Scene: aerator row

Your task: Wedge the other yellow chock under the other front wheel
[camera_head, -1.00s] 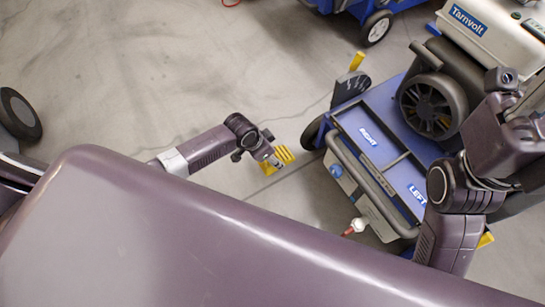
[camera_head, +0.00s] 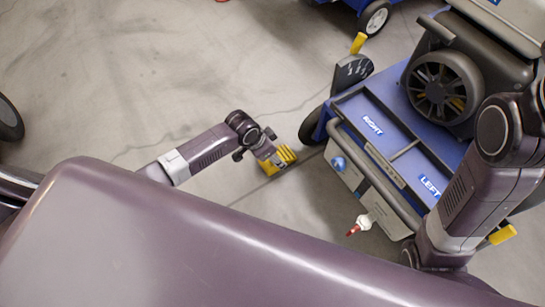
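A yellow chock (camera_head: 284,155) with ridges is on the floor or just above it, to the left of the dark front wheel (camera_head: 312,125) at the cart's RIGHT-labelled side. A small gap shows between chock and wheel. My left gripper (camera_head: 269,157) is at the chock's left side, touching or nearly touching it; its fingers are too small to tell if they grip. My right arm (camera_head: 476,190) covers the cart's LEFT-labelled corner, and its gripper is not visible. A yellow piece (camera_head: 502,234) shows beside that arm; the wheel there is hidden.
The blue cart (camera_head: 397,145) carries a dark machine with a spoked wheel (camera_head: 438,91). A red-tipped fitting (camera_head: 359,226) sticks out from its front.

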